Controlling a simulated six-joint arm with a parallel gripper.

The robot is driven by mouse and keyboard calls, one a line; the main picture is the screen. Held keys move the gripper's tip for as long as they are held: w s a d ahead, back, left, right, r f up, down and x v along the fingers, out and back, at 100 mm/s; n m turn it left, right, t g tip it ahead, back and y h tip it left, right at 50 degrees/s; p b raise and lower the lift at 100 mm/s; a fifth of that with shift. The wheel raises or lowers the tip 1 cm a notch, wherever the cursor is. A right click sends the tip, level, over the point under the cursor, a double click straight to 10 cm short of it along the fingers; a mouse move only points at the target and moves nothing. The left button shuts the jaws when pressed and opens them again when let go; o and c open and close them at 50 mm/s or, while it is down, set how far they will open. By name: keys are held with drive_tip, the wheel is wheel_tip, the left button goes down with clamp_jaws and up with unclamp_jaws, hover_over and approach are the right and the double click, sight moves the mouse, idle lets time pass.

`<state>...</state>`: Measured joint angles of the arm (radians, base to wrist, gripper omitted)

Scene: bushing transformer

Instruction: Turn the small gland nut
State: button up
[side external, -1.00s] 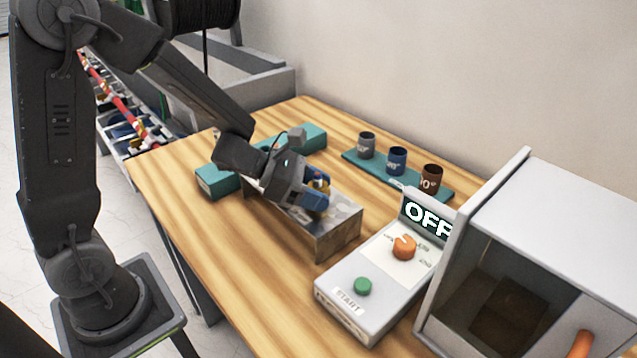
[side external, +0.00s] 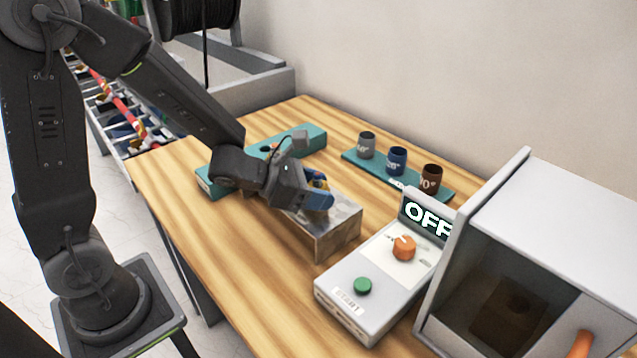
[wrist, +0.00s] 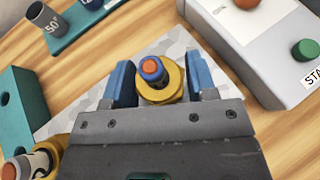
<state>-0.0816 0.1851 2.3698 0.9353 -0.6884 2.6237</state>
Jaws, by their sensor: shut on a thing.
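A yellow hex gland nut (wrist: 171,79) sits around a blue cable end with an orange core (wrist: 152,68), above the grey mottled metal block (wrist: 172,47). My gripper (wrist: 161,84) has its blue fingers on both sides of this nut and is shut on it. In the side view my gripper (side external: 318,192) is low over the block (side external: 336,230) and hides most of the nut. A second yellow nut (wrist: 55,150), around a grey cable end with an orange core, shows at the lower left of the wrist view, partly hidden by my gripper.
A teal block with holes (side external: 300,142) lies behind. Three marked cups (side external: 397,160) stand on a teal strip at the back. A control box (side external: 375,290) reading OFF and a grey cabinet (side external: 545,220) stand at the right. The table's front left is clear.

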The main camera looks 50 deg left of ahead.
drive_tip(key=shift+n+t+y, duration=0.4)
drive_tip(key=shift+n+y, duration=0.4)
drive_tip(key=shift+c, duration=0.2)
drive_tip(key=shift+s, duration=0.1)
drive_tip(key=shift+n+t+y, duration=0.3)
drive_tip(key=shift+n+y, duration=0.4)
drive_tip(key=o, duration=1.4)
